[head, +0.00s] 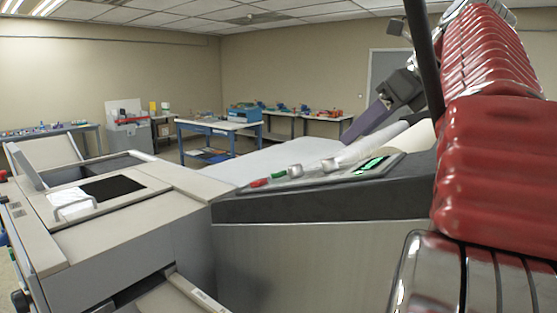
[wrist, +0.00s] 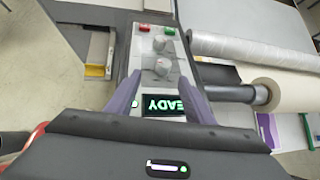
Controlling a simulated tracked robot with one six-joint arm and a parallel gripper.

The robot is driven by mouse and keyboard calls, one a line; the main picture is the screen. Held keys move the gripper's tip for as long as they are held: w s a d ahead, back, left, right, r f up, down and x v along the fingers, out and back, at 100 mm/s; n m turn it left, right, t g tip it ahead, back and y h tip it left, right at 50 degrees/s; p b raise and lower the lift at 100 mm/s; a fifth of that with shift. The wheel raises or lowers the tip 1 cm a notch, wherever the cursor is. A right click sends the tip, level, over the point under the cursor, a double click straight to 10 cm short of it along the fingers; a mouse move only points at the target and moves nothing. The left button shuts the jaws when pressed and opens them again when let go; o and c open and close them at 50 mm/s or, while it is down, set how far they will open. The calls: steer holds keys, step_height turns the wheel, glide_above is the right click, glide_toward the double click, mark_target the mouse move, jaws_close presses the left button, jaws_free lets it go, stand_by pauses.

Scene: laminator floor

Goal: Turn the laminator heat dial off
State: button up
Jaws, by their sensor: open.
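The laminator's control panel (wrist: 146,88) shows in the wrist view with two silver dials, one farther (wrist: 159,43) and one nearer (wrist: 162,67). I cannot read which is the heat dial. In the head view the dials (head: 295,171) (head: 329,165) sit on the sloped panel. A lit green display (wrist: 163,105), reading READY upside down, lies below the dials in the wrist view. My gripper (wrist: 160,76) is open, its purple fingers either side of the nearer dial in the picture. Contact cannot be told. In the head view my gripper (head: 374,120) is above the panel's right end.
A red button (wrist: 144,28) and a green button (wrist: 169,31) lie beyond the dials. A clear film roll (wrist: 250,47) and a cream roll (wrist: 285,88) lie right of the panel. A grey machine with a handle (head: 75,207) stands at left in the head view.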

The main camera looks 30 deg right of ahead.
mark_target(330, 159)
steer(key=shift+s+d+r+m, duration=0.35)
steer(key=shift+d+r+m, duration=0.05)
steer(key=shift+d, duration=0.15)
steer(key=shift+w, duration=0.1)
steer(key=x, duration=1.3)
steer(key=shift+w+a+f, duration=0.1)
steer(key=shift+w+f, duration=0.15)
steer(key=shift+w, duration=0.05)
steer(key=shift+c, duration=0.6)
steer(key=c, duration=0.9)
steer(key=shift+a, duration=0.15)
